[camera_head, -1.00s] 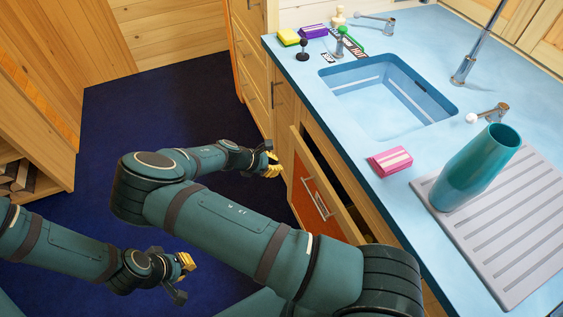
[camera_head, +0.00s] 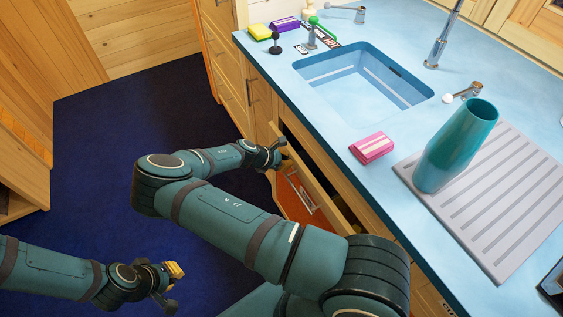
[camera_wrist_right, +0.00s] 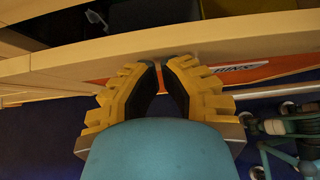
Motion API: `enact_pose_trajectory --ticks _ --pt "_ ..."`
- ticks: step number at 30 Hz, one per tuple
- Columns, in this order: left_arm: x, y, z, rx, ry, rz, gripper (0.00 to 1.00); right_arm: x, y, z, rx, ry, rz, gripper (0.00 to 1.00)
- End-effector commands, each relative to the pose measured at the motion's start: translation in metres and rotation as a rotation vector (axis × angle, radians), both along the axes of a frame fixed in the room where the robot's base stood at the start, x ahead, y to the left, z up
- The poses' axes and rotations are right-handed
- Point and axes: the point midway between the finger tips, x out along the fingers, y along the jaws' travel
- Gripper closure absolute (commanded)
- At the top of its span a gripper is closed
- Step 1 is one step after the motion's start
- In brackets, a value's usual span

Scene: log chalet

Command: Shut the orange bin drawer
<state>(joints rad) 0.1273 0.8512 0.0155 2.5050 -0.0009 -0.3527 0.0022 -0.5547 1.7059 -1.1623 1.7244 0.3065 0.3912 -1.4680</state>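In the right wrist view the rim (camera_wrist_right: 215,38) and orange panel (camera_wrist_right: 245,72) lie just beyond my fingertips. My right gripper (camera_head: 281,153) is at the far end of the drawer front; its yellow-and-black fingers (camera_wrist_right: 161,64) look shut with nothing between them. I cannot tell whether it touches the front. My left gripper (camera_head: 176,284) hangs over the floor, away from the drawer; its opening is unclear.
The blue counter (camera_head: 320,135) holds the sink (camera_head: 365,90), a pink sponge (camera_head: 371,147), a teal vase (camera_head: 455,145) and a ribbed drainboard (camera_head: 490,200). Closed wooden cabinets (camera_head: 225,75) stand beyond the drawer. The dark blue floor (camera_head: 110,150) is clear on the left.

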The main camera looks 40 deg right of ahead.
Motion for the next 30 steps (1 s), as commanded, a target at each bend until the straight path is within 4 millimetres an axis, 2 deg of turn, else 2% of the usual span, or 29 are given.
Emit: enact_pose_trajectory --ticks 8,15,19,30 --pt "0.0 0.0 0.001 0.0 0.0 0.0 1.0 -0.001 -0.003 0.0 0.0 0.0 -0.001 1.0" --pt "-0.001 0.0 0.009 0.0 0.003 0.0 1.0 -0.005 -0.039 0.001 0.0 0.001 -0.004 1.0" --pt "-0.002 0.0 0.01 -0.001 0.004 0.0 1.0 -0.006 -0.052 0.001 0.001 -0.001 -0.002 1.0" --pt "-0.002 0.0 0.01 -0.001 0.005 -0.001 1.0 -0.007 -0.057 0.001 -0.003 0.0 -0.001 1.0"
